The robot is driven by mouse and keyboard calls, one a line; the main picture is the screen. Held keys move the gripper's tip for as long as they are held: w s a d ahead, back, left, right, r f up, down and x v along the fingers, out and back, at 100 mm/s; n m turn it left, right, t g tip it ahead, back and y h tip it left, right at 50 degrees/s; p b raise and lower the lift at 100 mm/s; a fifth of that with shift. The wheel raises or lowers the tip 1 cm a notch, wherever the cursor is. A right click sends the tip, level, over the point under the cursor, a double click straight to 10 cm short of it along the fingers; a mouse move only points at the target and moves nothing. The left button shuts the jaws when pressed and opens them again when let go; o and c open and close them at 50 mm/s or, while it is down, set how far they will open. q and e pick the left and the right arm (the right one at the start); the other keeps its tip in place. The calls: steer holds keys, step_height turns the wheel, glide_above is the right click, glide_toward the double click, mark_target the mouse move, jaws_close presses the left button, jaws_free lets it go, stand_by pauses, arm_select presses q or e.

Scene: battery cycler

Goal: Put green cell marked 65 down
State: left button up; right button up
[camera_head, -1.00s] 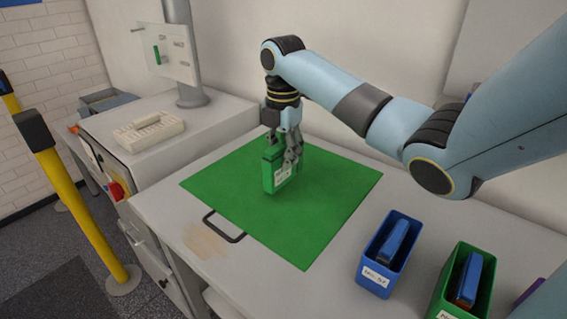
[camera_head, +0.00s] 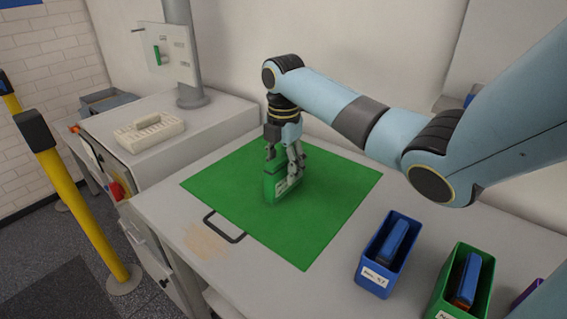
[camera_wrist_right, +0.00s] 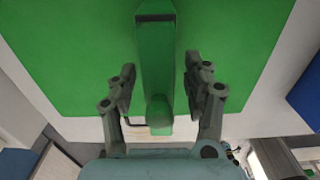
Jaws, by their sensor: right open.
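The green cell (camera_head: 283,186) stands upright on the green mat (camera_head: 330,199), with a white label on its side. The print on the label is too small to read. My right gripper (camera_head: 284,160) is around the top of the cell from above, with its fingers open. In the right wrist view the cell (camera_wrist_right: 155,70) lies between the two fingers of the gripper (camera_wrist_right: 158,82), with a gap on each side. My left gripper is not in view.
A blue bin (camera_head: 376,276) and a green bin (camera_head: 452,292), each holding a blue cell, stand at the right. A cabinet with a white keyboard-like tray (camera_head: 149,130) is at the left. The mat around the cell is clear.

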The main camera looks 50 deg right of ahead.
step_height(320, 180, up, 10)
steer(key=shift+f+b, duration=0.15)
steer(key=shift+b, duration=0.35)
steer(key=shift+r+p, duration=0.75)
steer(key=shift+r, duration=0.6)
steer(key=shift+a+f, duration=0.1)
steer(key=shift+f, duration=0.05)
